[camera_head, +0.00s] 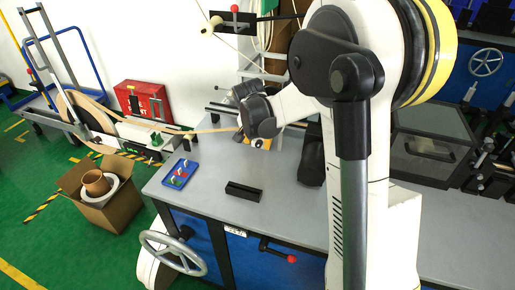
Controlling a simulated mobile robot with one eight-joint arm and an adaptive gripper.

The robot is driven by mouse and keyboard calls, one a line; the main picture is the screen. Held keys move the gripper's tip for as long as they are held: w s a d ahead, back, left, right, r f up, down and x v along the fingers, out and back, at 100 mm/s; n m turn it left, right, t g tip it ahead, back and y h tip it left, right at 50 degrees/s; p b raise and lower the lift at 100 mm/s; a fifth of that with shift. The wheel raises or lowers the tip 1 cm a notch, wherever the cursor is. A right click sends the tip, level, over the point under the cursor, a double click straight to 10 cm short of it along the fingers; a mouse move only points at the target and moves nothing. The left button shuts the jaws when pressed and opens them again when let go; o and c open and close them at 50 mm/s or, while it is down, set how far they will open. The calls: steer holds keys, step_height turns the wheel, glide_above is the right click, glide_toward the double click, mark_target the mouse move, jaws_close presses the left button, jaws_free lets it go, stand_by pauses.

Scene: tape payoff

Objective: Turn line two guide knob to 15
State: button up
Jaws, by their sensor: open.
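No line two label or scale with a 15 can be read, so I cannot tell which knob is the line two guide knob. A tan tape (210,130) runs from the large reel (80,118) at left towards my wrist above the grey bench (205,208). Green knobs (156,138) sit on the payoff frame near the tape. A red ball knob (235,8) and a cream knob (211,26) are on a black fixture at the top. My arm reaches over the back of the bench; its wrist hides what lies behind it, and I cannot make out my gripper's fingers.
A blue tray (165,172) with small coloured pieces and a black block (243,191) lie on the bench. A handwheel (172,252) and a red-tipped crank (291,258) stick out at its front. A cardboard box (98,210) stands on the floor at left.

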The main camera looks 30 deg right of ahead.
steer(key=shift+x, duration=1)
jaws_close()
